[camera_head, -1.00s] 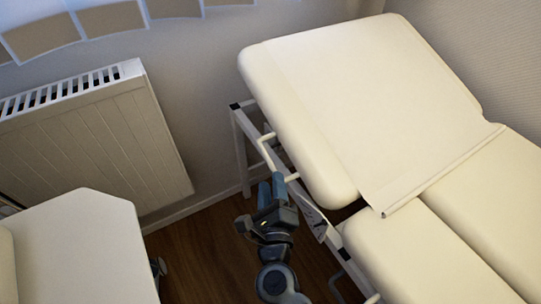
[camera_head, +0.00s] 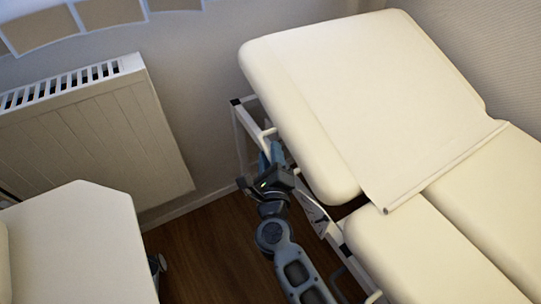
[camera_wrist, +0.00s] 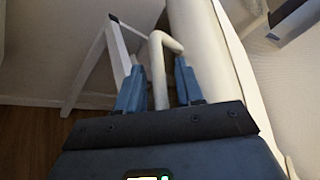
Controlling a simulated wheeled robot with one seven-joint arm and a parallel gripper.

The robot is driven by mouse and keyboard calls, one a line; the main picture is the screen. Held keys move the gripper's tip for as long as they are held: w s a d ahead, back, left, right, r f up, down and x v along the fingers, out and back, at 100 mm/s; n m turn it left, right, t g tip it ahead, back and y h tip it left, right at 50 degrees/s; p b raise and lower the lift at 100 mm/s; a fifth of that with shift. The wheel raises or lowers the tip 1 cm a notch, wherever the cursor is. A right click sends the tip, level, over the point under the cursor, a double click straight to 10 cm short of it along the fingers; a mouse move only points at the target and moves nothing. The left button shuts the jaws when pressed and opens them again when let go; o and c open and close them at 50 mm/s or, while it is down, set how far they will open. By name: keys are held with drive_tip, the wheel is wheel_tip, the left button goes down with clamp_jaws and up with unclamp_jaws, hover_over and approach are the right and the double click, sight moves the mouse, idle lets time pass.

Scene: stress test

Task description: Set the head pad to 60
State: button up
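The cream head pad (camera_head: 295,130) is the upper cushion of the treatment bed, with a cover sheet (camera_head: 385,110) over much of it. It looks raised above the lower cushions; its exact angle cannot be read. A bent white handle (camera_head: 268,132) sticks out at its left side, near the frame. My gripper (camera_head: 273,155) is beside the pad's left edge, close to this handle. In the wrist view, my gripper (camera_wrist: 160,85) is open, its two blue fingers apart. The white handle (camera_wrist: 157,60) shows between them, with visible gaps on both sides.
The bed's white metal frame (camera_wrist: 85,70) stands close to my gripper. Lower cushions (camera_head: 430,255) lie at the right. A white radiator (camera_head: 100,135) is on the wall at the left, and a white surface (camera_head: 75,245) stands in front of it. Brown floor (camera_head: 205,250) is clear between.

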clamp_jaws()
idle(0.3)
drive_tip(key=shift+r+b, duration=0.1)
drive_tip(key=shift+b, duration=0.4)
drive_tip(key=shift+s+r+t+b, duration=0.1)
drive_tip(key=shift+r+t+b, duration=0.3)
drive_tip(key=shift+b, duration=0.5)
drive_tip(key=s+d+r+m+t+h+b, duration=0.1)
drive_tip(key=s+r+m+t+b, duration=0.1)
drive_tip(key=r+b, duration=0.3)
drive_tip(key=s+d+r+m+t+h+b, duration=0.1)
drive_tip(key=r+b, duration=0.5)
drive_tip(key=b, duration=0.6)
drive_tip(key=shift+s+d+m+t, duration=0.65)
drive_tip(key=shift+s+m+t, duration=0.25)
drive_tip(key=shift+m+t, duration=0.7)
drive_tip(key=shift+o, duration=0.6)
unclamp_jaws()
